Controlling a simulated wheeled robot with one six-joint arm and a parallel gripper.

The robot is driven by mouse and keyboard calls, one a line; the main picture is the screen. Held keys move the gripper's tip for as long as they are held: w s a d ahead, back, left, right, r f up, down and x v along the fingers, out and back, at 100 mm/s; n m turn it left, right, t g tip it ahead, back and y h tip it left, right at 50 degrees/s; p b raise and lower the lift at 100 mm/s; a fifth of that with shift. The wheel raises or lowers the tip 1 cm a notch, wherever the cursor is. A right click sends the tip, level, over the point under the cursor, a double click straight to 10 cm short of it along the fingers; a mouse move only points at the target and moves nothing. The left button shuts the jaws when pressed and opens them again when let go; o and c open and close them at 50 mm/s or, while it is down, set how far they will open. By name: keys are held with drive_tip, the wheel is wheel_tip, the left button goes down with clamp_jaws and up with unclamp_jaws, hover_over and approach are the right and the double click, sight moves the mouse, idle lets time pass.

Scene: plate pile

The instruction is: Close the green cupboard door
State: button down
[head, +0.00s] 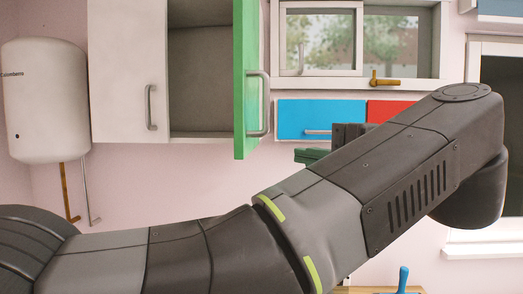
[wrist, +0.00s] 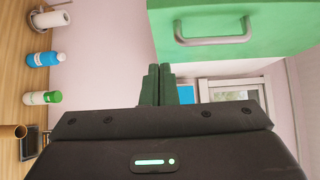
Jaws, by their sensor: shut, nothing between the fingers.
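The green cupboard door (head: 244,60) stands swung out from the wall cupboard in the head view, so the dark inside (head: 200,80) shows. Its grey handle (head: 263,105) is on the outer face. In the wrist view the green door (wrist: 275,45) fills the upper right, with its handle (wrist: 212,41) near the lower edge. My gripper (wrist: 158,75) is shut and empty, its dark green fingers apart from the handle in that picture. In the head view my gripper (head: 309,156) shows just right of and below the door, partly hidden by my arm.
A white cupboard door (head: 128,70) is shut beside the opening. A white water heater (head: 45,98) hangs at the left. A blue panel (head: 318,119) and a red panel (head: 387,110) sit below the window. Bottles (wrist: 42,59) and a paper roll (wrist: 50,19) stand on a wooden counter.

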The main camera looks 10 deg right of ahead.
sight(247, 150)
drive_tip(key=w+a+p, duration=0.2)
drive_tip(key=w+a, duration=0.3)
drive_tip(key=w, duration=0.1)
drive_tip(key=shift+a, duration=0.25)
drive_tip(key=shift+w+a, duration=0.2)
drive_tip(key=shift+a, duration=0.25)
drive_tip(key=shift+a, duration=0.1)
